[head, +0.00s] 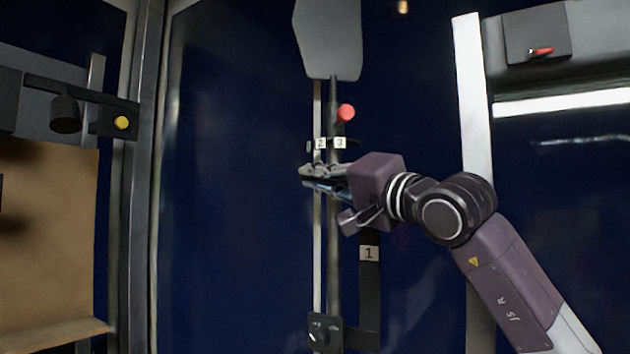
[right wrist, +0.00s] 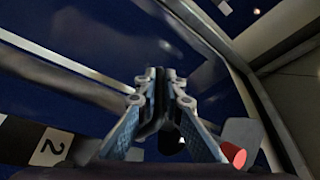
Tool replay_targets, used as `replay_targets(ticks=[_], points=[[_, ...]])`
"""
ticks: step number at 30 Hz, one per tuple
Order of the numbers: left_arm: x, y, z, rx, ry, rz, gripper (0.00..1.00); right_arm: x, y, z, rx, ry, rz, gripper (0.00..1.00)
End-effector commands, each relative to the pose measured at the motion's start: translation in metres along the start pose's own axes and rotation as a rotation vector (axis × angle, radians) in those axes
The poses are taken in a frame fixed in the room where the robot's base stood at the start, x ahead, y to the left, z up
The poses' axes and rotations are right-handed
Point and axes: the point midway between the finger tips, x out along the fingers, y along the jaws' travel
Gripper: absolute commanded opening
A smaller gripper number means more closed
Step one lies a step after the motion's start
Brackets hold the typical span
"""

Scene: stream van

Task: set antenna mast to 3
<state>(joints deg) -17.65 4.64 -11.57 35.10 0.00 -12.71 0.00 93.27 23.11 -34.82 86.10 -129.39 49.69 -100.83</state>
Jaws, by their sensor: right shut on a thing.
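The antenna mast (head: 334,240) is an upright dark pole beside a thin pale rail, with a grey panel (head: 329,38) at its top. A red knob (head: 346,112) sticks out just above the labels 2 (head: 320,143) and 3 (head: 340,143); the label 1 (head: 369,253) is lower on a dark plate. My right gripper (head: 307,176) reaches in from the right, just below labels 2 and 3. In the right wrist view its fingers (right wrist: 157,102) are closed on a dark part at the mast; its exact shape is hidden. The red knob (right wrist: 232,153) shows beside them. My left gripper is out of view.
A panel with a red switch (head: 541,51) is at the upper right beside a white post (head: 467,90). A lamp (head: 66,114) and a yellow button (head: 122,123) are at the left, above a brown board (head: 50,230). Dark blue wall lies behind the mast.

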Motion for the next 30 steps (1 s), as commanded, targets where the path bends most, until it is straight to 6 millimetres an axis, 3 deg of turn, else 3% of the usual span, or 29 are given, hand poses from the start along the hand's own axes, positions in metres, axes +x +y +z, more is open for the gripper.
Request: replay_targets(ticks=[3,4,8,20,30], points=[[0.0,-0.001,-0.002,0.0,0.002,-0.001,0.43,0.0,-0.001,-0.001,-0.001,0.002,-0.002,0.0],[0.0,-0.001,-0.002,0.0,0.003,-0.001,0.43,0.0,-0.001,-0.001,-0.001,0.001,-0.002,0.11],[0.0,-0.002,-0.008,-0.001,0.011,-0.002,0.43,0.0,-0.001,0.0,-0.001,0.001,-0.001,0.26],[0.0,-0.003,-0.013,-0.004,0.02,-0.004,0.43,-0.006,0.0,-0.001,-0.001,0.001,-0.001,0.26],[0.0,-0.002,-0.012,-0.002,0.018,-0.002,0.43,-0.063,0.001,-0.001,-0.005,0.002,0.0,0.26]])
